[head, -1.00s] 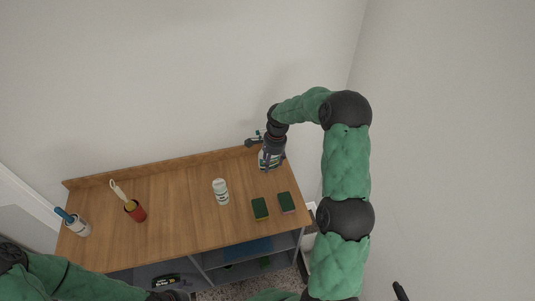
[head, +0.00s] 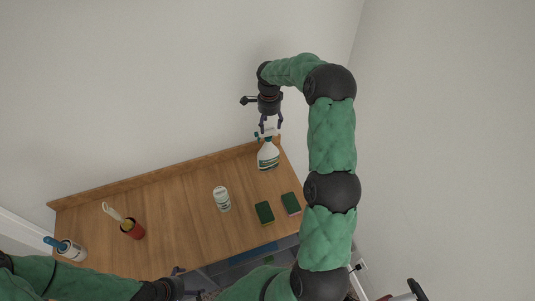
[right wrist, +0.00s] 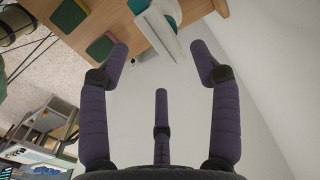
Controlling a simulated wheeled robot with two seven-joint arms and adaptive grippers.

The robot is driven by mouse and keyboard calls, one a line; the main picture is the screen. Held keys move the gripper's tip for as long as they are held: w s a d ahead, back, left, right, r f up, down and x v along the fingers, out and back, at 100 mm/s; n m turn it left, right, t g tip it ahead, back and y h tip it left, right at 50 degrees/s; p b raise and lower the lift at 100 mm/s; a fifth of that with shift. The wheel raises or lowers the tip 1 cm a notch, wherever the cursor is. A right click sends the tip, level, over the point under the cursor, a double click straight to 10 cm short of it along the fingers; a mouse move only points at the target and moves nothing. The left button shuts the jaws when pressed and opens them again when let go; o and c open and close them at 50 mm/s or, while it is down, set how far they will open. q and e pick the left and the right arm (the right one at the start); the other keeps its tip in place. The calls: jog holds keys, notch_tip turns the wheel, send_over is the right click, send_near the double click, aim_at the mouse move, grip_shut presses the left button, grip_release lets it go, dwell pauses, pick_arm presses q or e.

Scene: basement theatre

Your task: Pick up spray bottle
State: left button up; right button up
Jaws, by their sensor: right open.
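The spray bottle (head: 268,157) is white with a green label and stands at the back right corner of the wooden table (head: 180,235). My right gripper (head: 270,126) is open and empty, pointing down just above the bottle's spray head, which partly overlaps the fingertips in the head view. In the right wrist view the bottle (right wrist: 158,30) shows beyond the open fingers, near the top edge. My left gripper (head: 180,283) is at the bottom of the head view, near the table's front edge; its jaws are unclear.
A white bottle (head: 221,199) stands mid-table. Two green sponges (head: 264,212) (head: 291,203) lie at the right front. A red cup (head: 133,231) with a brush and a white cup (head: 72,251) with a blue-handled item stand at the left. A wall is behind.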

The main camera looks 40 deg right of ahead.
aim_at(269, 131)
jog(key=shift+w+f, duration=0.15)
jog(key=shift+f, duration=0.45)
notch_tip(269, 131, down, 4)
jog(key=shift+p, duration=0.75)
jog(key=shift+f, duration=0.55)
grip_shut()
jog(key=shift+r, duration=0.1)
